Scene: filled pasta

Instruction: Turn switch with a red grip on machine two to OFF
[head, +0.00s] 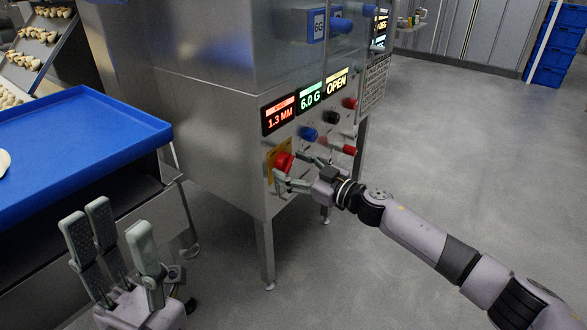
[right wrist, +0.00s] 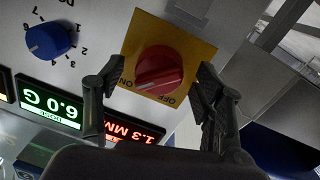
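The switch with the red grip (head: 284,162) sits on a yellow plate at the lower left of the steel machine's control panel. In the right wrist view the red grip (right wrist: 160,70) is near the middle, with ON and OFF lettered on its plate. I cannot tell which word it points to. My right gripper (head: 292,172) is at the switch. In its wrist view the fingers (right wrist: 156,92) are open, one on each side of the grip, with gaps showing. My left gripper (head: 116,215) is open and empty at the lower left, away from the panel.
Blue knobs, a black knob (head: 331,117) and red knobs (head: 349,150) sit close by on the panel. Lit displays (head: 310,95) are above. A blue tray table (head: 80,125) stands at left. The floor at right is clear.

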